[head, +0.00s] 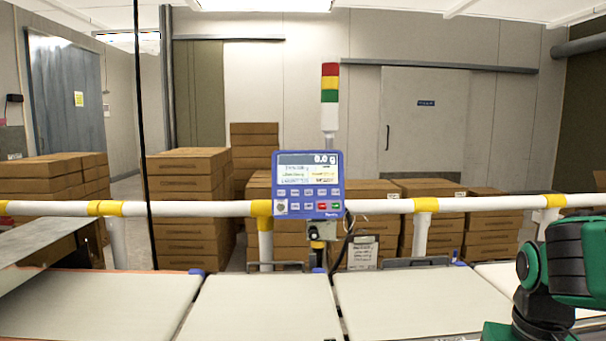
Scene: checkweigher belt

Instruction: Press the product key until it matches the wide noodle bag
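The blue control panel (308,184) stands upright behind the belts, at the middle of the head view. Its screen (308,171) reads 0.0 g at the top, with small text lines below that are too blurred to read. Under the screen are rows of small keys (308,198), including a red and a green one. Their labels are too small to read, so I cannot tell which is the product key. No noodle bag shows. My green and black arm is at the lower right, apart from the panel; its gripper is not in view.
A white rail (385,206) with yellow joints runs across behind the pale belts (258,306), which are bare. A red, yellow and green light tower (330,84) rises behind the panel. Stacked cartons (187,200) stand beyond the rail. A thin black vertical line crosses the left side.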

